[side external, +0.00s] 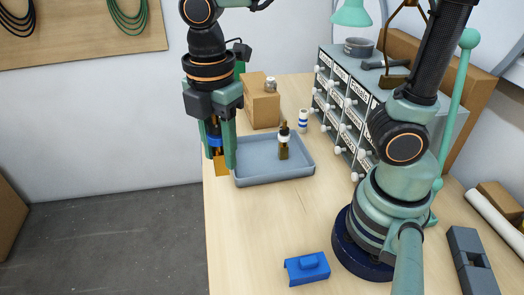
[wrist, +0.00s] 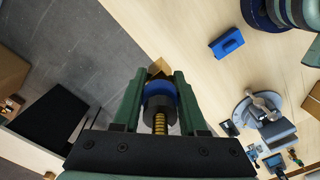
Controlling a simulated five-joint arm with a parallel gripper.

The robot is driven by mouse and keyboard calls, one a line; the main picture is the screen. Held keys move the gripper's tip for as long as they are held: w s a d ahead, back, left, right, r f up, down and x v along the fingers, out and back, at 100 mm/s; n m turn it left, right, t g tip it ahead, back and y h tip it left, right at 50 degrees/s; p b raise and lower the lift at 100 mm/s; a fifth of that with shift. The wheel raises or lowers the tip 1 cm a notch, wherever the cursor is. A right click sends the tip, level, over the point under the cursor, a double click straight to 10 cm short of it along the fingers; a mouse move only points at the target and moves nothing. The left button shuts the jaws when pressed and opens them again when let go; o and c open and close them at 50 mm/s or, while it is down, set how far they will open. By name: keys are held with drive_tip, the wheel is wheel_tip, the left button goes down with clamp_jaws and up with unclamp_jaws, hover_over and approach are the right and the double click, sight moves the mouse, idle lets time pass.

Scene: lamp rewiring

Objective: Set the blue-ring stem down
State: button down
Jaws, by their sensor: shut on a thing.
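My gripper (side external: 219,160) hangs at the left side of the grey-blue tray (side external: 300,176), near the table's left edge. It is shut on the blue-ring stem (side external: 216,141), a dark and brass part with a blue band, held roughly upright. The stem's squarish brass-coloured lower end shows below the ring; I cannot tell whether it touches anything. In the wrist view, the blue ring (wrist: 160,91) sits between the green fingers, with a threaded brass rod (wrist: 160,122) nearer the camera. A second stem with a white ring (side external: 284,140) stands upright in the tray.
A small white-and-blue container (side external: 303,120) stands behind the tray, near the labelled drawer cabinet (side external: 342,100). A cardboard box (side external: 262,109) stands at the back. A blue block (side external: 307,268) lies at the front. The tabletop (side external: 255,220) between tray and block is clear.

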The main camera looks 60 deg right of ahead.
drive_tip(key=s+a, duration=0.5)
wheel_tip(320, 180, down, 19)
drive_tip(key=shift+f, duration=0.1)
idle(0.5)
drive_tip(key=shift+f, duration=0.1)
drive_tip(key=shift+c, duration=2.2)
unclamp_jaws()
drive_tip(key=shift+d, duration=0.1)
